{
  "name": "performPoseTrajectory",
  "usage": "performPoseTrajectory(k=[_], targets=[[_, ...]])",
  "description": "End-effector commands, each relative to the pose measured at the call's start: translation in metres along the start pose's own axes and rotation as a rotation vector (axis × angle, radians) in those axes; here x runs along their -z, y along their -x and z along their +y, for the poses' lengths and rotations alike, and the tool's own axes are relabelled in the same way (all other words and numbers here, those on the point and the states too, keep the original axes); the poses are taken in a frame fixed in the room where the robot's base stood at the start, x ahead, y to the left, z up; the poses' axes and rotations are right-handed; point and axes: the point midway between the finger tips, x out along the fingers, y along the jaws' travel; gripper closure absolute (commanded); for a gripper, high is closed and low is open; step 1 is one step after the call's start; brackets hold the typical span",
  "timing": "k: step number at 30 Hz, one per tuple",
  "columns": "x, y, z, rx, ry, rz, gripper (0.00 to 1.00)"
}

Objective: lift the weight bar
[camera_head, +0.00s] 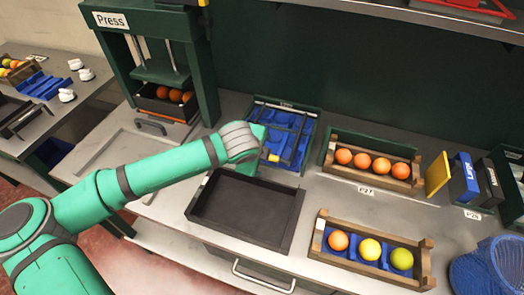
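A green-rimmed tray (316,118) with blue inserts stands at the back middle of the bench. Dark bars (299,140) lie across the blue inserts; I cannot tell for sure which one is the weight bar.
An empty black tray (205,212) lies in front of my gripper. Wooden crates of fruit stand right of the tray (330,155) and at the front right (317,240). A green press (205,75) holding oranges stands at left. A blue basket (485,272) is at lower right.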

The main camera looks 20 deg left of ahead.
Motion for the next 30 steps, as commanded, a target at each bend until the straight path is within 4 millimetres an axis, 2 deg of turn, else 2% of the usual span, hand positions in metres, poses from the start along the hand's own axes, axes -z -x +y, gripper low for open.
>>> performPoseTrajectory(k=[1, 6, 7, 17, 30], targets=[[0.000, 0.000, 0.000, 0.000, 0.000, 0.000, 0.27], [0.000, 0.000, 0.000, 0.000, -0.001, 0.000, 0.67], [0.000, 0.000, 0.000, 0.000, -0.001, 0.000, 0.72], [0.000, 0.002, -0.002, 0.000, 0.000, 0.000, 0.72], [0.000, 0.028, -0.033, 0.003, 0.000, -0.001, 0.72]])
